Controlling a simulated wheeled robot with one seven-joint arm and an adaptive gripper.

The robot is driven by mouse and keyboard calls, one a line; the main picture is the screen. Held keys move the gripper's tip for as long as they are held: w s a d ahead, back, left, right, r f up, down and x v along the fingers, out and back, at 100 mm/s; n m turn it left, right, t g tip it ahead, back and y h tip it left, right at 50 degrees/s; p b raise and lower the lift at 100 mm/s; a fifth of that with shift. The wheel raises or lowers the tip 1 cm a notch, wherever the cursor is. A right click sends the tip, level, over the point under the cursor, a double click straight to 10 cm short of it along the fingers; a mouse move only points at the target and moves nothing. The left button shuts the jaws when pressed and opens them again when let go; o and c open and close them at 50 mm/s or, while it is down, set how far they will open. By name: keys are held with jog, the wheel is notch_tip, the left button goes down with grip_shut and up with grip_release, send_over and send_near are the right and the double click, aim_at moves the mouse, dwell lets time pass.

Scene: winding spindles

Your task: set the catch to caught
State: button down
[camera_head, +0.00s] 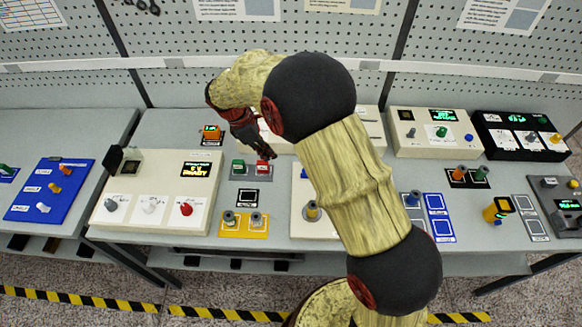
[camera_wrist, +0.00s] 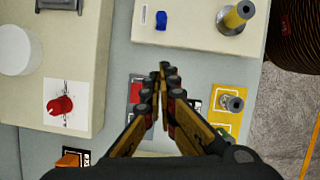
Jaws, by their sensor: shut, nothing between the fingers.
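I cannot tell which control is the catch, as no readable label names it. My gripper (camera_head: 268,156) is shut and empty, pointing down over a small grey panel (camera_head: 238,177) in the middle of the bench. This panel bears a green block (camera_head: 238,166) and a red block (camera_head: 263,166). In the wrist view my fingertips (camera_wrist: 163,72) meet just beside the red block (camera_wrist: 136,92); contact cannot be told. The fingers partly hide the panel there.
A yellow plate (camera_head: 230,233) with two grey-topped posts lies in front. A cream box (camera_head: 123,224) with three knobs and a display stands left. A blue panel (camera_head: 47,210) is farther left. Cream (camera_head: 404,140) and black (camera_head: 489,148) boxes stand back right. My arm hides the middle right.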

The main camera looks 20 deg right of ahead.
jog(key=b+x, duration=0.1)
jog(key=x, duration=0.9)
jog(key=shift+s+f, duration=0.1)
jog(key=d, duration=0.3)
jog(key=shift+s+d, duration=0.15)
jog(key=shift+s, duration=0.1)
jog(key=shift+d+b, duration=0.25)
jog(key=shift+b, duration=0.05)
jog(key=shift+d, duration=0.1)
jog(key=d, duration=0.1)
jog(key=s+d+p, duration=0.1)
jog(key=d, duration=0.1)
jog(key=shift+s+d, duration=0.1)
jog(key=shift+d, duration=0.05)
